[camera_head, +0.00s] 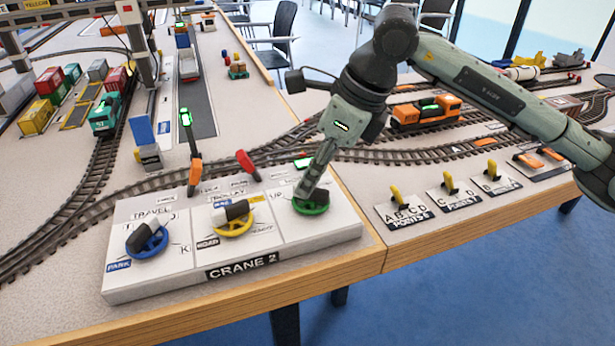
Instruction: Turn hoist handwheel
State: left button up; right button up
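A white control panel (145,285) marked CRANE 2 lies at the table's front edge. It carries a blue handwheel (147,240) at the left under the word TRAVEL, a yellow handwheel (233,219) in the middle and a green handwheel (312,207) at the right. The lettering by the green wheel is mostly hidden by my arm. My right gripper (305,192) points down onto the green handwheel and overlaps its far left part; its fingers look close together, but whether they grip the wheel is unclear. My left gripper is out of view.
Orange (195,173) and red (247,164) levers stand behind the panel. To its right are point levers (397,196) on small plates. An orange locomotive (425,112) stands on track under my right arm. A teal locomotive (104,112) and containers (38,116) are at the left.

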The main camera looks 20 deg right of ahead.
jog(key=shift+x, duration=0.9)
jog(key=shift+w+a+f, duration=0.1)
jog(key=shift+f, duration=0.05)
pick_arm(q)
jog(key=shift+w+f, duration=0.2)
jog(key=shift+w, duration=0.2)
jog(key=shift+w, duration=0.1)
pick_arm(e)
jog(key=shift+c, duration=0.2)
grip_shut()
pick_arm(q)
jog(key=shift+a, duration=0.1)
